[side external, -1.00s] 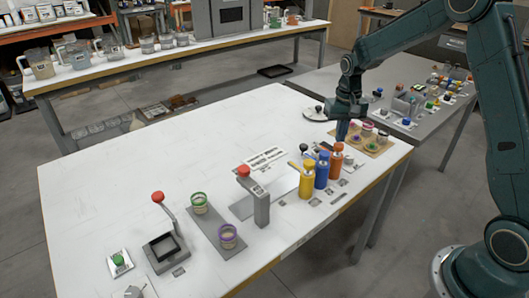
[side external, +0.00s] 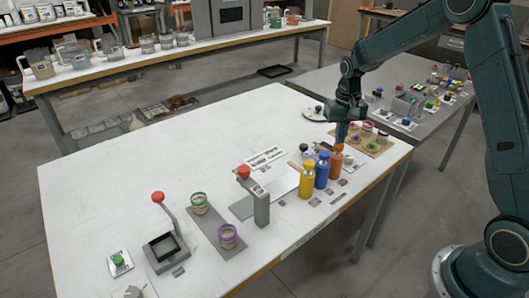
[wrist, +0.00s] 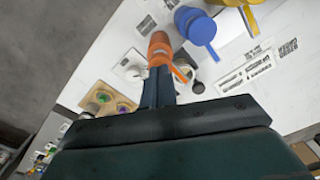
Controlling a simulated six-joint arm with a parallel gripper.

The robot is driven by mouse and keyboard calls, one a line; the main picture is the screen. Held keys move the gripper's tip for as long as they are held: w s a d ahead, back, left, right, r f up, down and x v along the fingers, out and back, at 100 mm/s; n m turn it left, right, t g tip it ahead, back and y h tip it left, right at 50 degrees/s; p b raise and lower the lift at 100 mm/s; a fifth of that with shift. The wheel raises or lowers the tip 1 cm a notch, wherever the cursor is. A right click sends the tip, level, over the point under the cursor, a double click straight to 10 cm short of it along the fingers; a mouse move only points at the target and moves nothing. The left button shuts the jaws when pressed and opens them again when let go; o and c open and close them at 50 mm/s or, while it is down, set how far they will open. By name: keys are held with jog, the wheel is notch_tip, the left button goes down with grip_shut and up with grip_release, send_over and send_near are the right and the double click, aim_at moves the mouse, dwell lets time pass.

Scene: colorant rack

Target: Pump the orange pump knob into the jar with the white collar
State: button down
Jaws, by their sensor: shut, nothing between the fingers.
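The orange pump knob (side external: 337,148) tops the orange bottle (side external: 336,165) at the right end of a row of yellow, blue and orange bottles. In the wrist view the orange knob (wrist: 160,45) lies just beyond my fingertips. My gripper (side external: 340,143) points down over the knob, shut and empty; its fingers (wrist: 158,72) also show in the wrist view. Whether the fingertips touch the knob I cannot tell. A jar that seems to have a white collar (side external: 382,137) stands on the tan tray, right of the bottles; it is small and its collar is not clear.
The blue bottle (side external: 321,172) and yellow bottle (side external: 306,181) stand close on the left. The tan tray (side external: 375,151) holds several small jars. A grey post with a red knob (side external: 244,171) stands further left. The white table (side external: 130,190) is largely clear behind.

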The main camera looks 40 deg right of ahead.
jog(key=shift+f, duration=1.1)
jog(key=shift+r, duration=1.4)
jog(key=shift+f, duration=1.25)
dwell(0.8)
jog(key=shift+r, duration=1.25)
